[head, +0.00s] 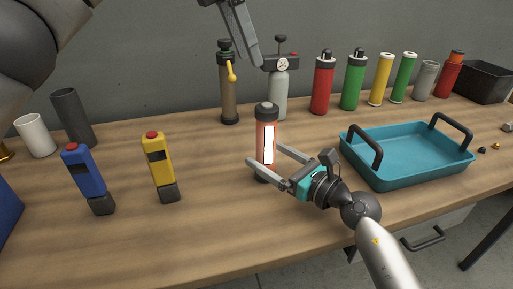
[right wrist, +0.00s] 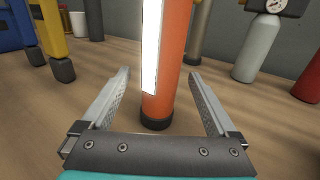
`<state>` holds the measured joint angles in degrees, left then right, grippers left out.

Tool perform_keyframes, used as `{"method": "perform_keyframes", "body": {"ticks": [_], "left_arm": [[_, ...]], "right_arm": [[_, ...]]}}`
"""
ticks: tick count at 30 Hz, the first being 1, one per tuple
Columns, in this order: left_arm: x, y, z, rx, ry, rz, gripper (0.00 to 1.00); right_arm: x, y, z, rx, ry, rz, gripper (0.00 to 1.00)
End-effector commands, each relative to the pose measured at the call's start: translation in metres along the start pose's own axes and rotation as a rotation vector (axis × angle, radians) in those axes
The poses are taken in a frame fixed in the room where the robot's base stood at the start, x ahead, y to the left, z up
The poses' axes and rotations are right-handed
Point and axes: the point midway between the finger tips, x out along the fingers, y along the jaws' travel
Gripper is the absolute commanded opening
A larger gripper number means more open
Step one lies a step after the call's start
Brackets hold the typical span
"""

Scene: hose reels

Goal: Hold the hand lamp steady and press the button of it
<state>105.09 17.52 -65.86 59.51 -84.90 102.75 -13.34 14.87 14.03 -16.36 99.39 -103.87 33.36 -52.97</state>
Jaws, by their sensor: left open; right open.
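The hand lamp (head: 266,133), an orange cylinder with a lit white panel and a dark cap and base, stands upright on the table in the head view. My right gripper (head: 265,157) is open, its fingers on either side of the lamp's lower part. In the right wrist view the lamp (right wrist: 172,55) stands between the fingertips, with gaps on both sides. The lamp's top is outside that view, and I cannot make out a button on its cap. My left gripper (head: 246,38) is open, above and left of the lamp, near the wall and apart from it.
The wooden table (head: 220,230) has a blue device (head: 88,178) and a yellow device (head: 158,165) at left. A brass pump (head: 228,90) and a gauge bottle (head: 279,92) stand behind the lamp. A teal tray (head: 410,172) is at right. Several cylinders line the back.

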Motion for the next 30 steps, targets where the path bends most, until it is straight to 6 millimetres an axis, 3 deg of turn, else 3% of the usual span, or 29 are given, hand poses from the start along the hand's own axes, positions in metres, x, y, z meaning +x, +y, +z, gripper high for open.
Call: {"method": "perform_keyframes", "body": {"ticks": [3, 9, 22, 30], "left_arm": [[0.000, 0.000, 0.000, 0.000, 0.000, 0.000, 0.50], [0.000, 0.000, 0.000, 0.000, 0.000, 0.000, 0.50], [0.000, 0.000, 0.000, 0.000, 0.000, 0.000, 0.50], [0.000, 0.000, 0.000, 0.000, 0.000, 0.000, 0.50]], "right_arm": [[0.021, 0.000, 0.001, 0.003, -0.003, 0.000, 0.94], [0.041, 0.000, 0.000, 0.001, -0.001, -0.001, 0.94], [0.048, 0.000, 0.000, -0.001, 0.000, -0.001, 0.94], [0.048, -0.001, 0.000, 0.000, 0.000, -0.001, 0.65]]}}
